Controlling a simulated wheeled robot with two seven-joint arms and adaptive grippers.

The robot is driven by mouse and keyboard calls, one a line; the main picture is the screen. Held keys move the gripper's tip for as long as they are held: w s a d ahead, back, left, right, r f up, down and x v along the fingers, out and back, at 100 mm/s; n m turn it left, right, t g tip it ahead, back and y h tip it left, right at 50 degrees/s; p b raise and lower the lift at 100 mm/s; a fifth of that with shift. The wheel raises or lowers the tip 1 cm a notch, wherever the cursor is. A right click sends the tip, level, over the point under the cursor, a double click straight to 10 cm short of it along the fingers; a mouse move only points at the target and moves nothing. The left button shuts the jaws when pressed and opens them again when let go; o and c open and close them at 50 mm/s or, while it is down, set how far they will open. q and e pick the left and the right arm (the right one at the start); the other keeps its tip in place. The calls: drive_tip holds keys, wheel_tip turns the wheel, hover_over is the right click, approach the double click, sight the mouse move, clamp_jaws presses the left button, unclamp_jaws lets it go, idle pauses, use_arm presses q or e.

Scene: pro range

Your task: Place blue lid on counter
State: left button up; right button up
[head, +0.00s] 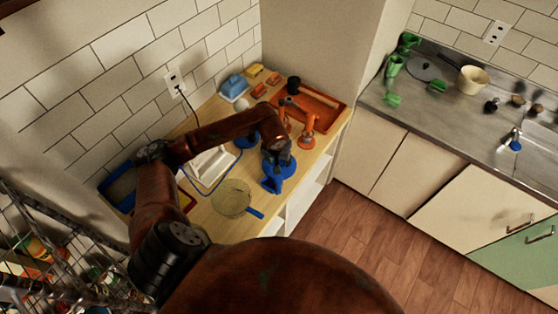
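My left arm reaches from the left across a wooden-topped counter (205,222). Its dark gripper (279,160) is directly over a blue item (273,182) near the counter's front edge. The gripper hides part of this item, so I cannot tell whether it is the lid or whether the fingers touch it. Another blue, rounded item (246,139) is partly hidden behind the arm. A blue-topped dish with a white base (234,87) stands at the back of the counter. My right gripper is out of view.
A blue-handled strainer (233,199) lies left of the gripper. An orange tray (325,102) and orange items (308,135) stand behind it. A steel counter (425,108) with a sink is at right; a wire rack (60,245) is lower left.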

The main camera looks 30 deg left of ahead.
use_arm(q)
drive_tip(key=shift+r, duration=0.4)
drive_tip(key=b+v, duration=0.1)
drive_tip(key=v, duration=1)
drive_tip(key=shift+s+r, duration=0.2)
